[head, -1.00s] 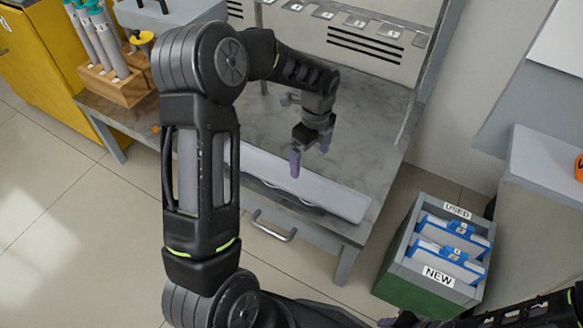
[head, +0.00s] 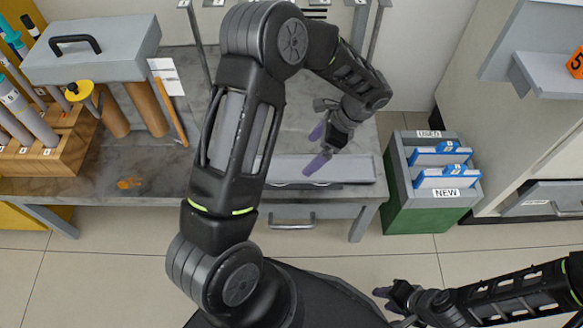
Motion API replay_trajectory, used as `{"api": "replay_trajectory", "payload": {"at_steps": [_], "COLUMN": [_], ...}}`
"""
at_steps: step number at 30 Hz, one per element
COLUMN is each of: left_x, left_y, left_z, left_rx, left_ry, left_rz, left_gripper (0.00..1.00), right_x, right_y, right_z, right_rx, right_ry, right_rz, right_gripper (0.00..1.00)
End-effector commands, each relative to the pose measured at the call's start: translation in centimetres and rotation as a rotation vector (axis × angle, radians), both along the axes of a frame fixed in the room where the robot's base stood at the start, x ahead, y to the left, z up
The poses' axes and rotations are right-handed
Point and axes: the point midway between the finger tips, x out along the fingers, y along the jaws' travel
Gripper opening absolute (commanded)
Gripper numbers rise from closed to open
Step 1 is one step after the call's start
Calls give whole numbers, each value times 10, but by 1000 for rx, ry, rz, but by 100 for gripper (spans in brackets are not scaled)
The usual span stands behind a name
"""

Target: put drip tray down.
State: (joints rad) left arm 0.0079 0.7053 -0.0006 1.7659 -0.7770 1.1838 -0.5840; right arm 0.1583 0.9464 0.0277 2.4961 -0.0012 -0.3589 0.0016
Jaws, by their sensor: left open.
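The drip tray (head: 355,169), a long light-grey shallow tray, lies along the front edge of the grey worktop (head: 150,165). My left arm hides part of its left side. Thin dark curved shapes show along its front edge. My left gripper (head: 310,155) is open with purple fingertips, over the middle of the tray as seen from the head. I see nothing between its fingers, and cannot tell if a fingertip touches the tray. My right gripper (head: 384,306) is low at the bottom right, away from the worktop; its jaws are too small and dark to read.
A green-and-grey box (head: 398,190) marked USED and NEW stands right of the worktop. A grey case (head: 95,52) with a black handle and a wooden rack (head: 60,165) of tubes are at the left. An orange item (head: 130,183) lies near the front edge. Floor in front is clear.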

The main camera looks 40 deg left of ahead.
Motion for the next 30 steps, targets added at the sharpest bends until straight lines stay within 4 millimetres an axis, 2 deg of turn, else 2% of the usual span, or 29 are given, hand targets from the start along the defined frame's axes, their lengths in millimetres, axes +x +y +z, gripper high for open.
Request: {"api": "replay_trajectory", "payload": {"at_steps": [9,19,27,30], "left_x": [-3,-3,-11,-11], "left_y": [8,8,17,18], "left_z": [5,4,-18,-19], "left_rx": [93,95,95,95], "left_ry": [-59,-64,-62,-64], "left_rz": [171,182,181,181], "left_gripper": [100,100,100,100], "right_x": [1,0,0,0], "right_y": [0,0,0,0], "right_z": [0,0,-6,-6], "right_rx": [0,0,0,0], "right_ry": [-1,-1,-1,-1], "right_rz": [0,0,0,-1], "right_gripper": [36,36,36,36]}}
